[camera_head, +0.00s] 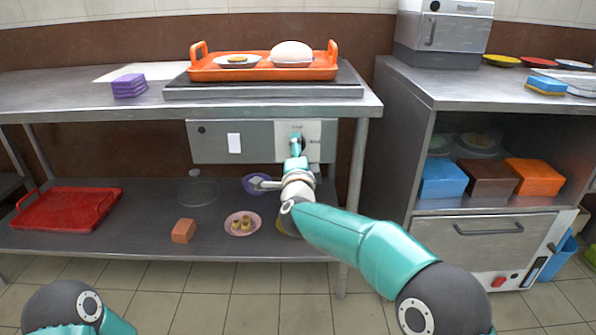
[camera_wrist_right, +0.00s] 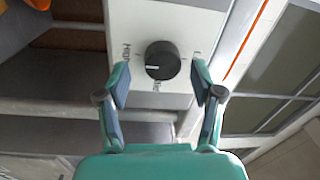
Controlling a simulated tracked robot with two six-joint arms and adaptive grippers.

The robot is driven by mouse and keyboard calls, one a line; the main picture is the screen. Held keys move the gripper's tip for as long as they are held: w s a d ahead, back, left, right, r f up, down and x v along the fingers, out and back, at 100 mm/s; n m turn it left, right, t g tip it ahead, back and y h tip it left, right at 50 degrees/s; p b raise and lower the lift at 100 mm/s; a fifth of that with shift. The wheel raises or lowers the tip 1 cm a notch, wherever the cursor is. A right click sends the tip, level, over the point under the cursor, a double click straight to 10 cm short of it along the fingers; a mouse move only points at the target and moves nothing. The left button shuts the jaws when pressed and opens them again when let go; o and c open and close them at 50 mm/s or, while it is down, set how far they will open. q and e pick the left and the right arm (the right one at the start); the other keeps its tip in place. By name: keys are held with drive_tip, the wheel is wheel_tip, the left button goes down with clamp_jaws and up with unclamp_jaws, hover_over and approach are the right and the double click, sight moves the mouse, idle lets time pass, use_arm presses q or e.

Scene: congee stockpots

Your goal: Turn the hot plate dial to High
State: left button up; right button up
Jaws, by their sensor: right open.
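The black round dial (camera_wrist_right: 162,60) is on a light control panel (camera_wrist_right: 190,22) in the right wrist view. Its short white mark lies on the dial's left side, facing the side with the label that seems to read High. Other labels sit below and to the right, too small to read surely. My right gripper (camera_wrist_right: 161,84) is open, with one finger on each side of the dial and gaps visible. In the head view my right gripper (camera_head: 297,144) is in front of the panel (camera_head: 318,150) and mostly hides the dial. My left gripper is out of view.
The hot plate (camera_head: 350,90) on the steel table carries an orange tray (camera_head: 262,73) with food. A purple sponge stack (camera_head: 129,86) is to its left. The lower shelf holds a red tray (camera_head: 66,208), an orange-brown block (camera_head: 183,231) and a pink plate (camera_head: 232,230).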

drive_tip(key=s, duration=1.1)
drive_tip(key=shift+f, duration=0.45)
